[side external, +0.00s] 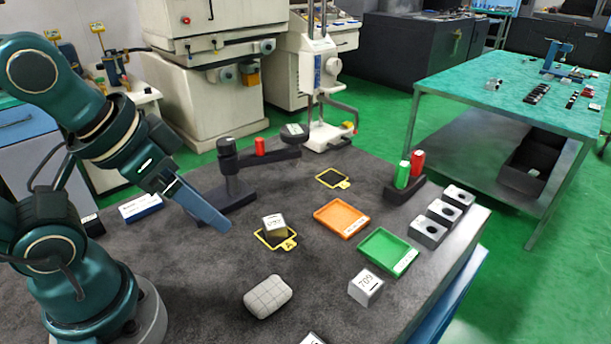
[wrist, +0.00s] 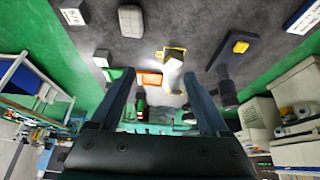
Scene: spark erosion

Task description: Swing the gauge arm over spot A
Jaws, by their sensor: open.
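The gauge stand has a dark post (side external: 232,170) on a dark base. Its horizontal gauge arm (side external: 268,156) reaches right and back, with a red peg (side external: 260,146) on it and a round dark head (side external: 294,131) at its far end. Two yellow-framed black spots lie on the table: an empty one (side external: 333,178), and a nearer one (side external: 287,244) bearing a metal block (side external: 274,226). I cannot read which is spot A. My gripper (side external: 222,222) is open and empty, in front of the gauge base, apart from the arm. In the wrist view, nothing is between its fingers (wrist: 160,75).
An orange tray (side external: 341,218) and a green tray (side external: 388,250) lie right of the spots. Behind them stand a green and a red cylinder (side external: 402,174) in a dark holder. A grey rounded pad (side external: 267,297) and a block marked 709 (side external: 365,287) sit nearer. Metal blocks line the right edge.

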